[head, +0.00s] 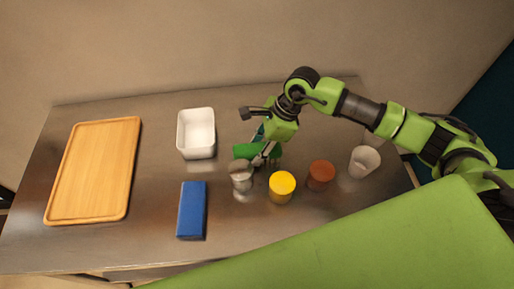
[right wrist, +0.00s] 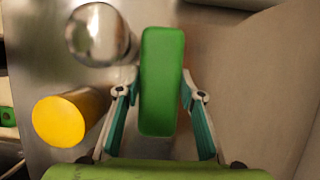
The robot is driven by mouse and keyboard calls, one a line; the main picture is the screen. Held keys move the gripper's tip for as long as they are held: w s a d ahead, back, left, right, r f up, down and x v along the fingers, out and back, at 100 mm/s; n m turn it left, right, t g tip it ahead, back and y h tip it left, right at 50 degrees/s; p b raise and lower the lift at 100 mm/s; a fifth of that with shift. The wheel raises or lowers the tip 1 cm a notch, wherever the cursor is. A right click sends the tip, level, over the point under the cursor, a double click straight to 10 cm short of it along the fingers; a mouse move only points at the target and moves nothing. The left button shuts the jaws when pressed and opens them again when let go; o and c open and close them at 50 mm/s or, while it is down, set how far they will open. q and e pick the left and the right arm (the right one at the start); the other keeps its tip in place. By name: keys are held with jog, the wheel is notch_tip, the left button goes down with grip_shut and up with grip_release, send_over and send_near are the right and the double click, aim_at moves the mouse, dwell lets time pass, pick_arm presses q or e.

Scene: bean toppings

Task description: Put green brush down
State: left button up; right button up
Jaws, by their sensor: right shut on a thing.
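The green brush (right wrist: 161,70) shows as a long green block in the right wrist view, and in the head view its green end (head: 244,150) shows beside my right gripper. My right gripper (right wrist: 160,100) is shut on it, with one finger on each long side. In the head view my right gripper (head: 262,152) is low over the middle of the table (head: 150,215), partly hidden by its own wrist. I cannot tell whether the brush touches the table. My left gripper is not in view.
A metal shaker (head: 241,177) stands close to the brush, with a yellow-topped jar (head: 282,185) nearby. A red-brown-topped jar (head: 321,174) and a clear cup (head: 364,161) stand to the right. A white dish (head: 196,134), blue block (head: 191,210) and wooden board (head: 95,170) are left.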

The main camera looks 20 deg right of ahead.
jog(key=shift+f, duration=0.1)
jog(key=o, duration=1)
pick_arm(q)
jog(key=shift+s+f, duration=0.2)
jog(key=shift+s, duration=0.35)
pick_arm(e)
jog(key=shift+o, duration=1.2)
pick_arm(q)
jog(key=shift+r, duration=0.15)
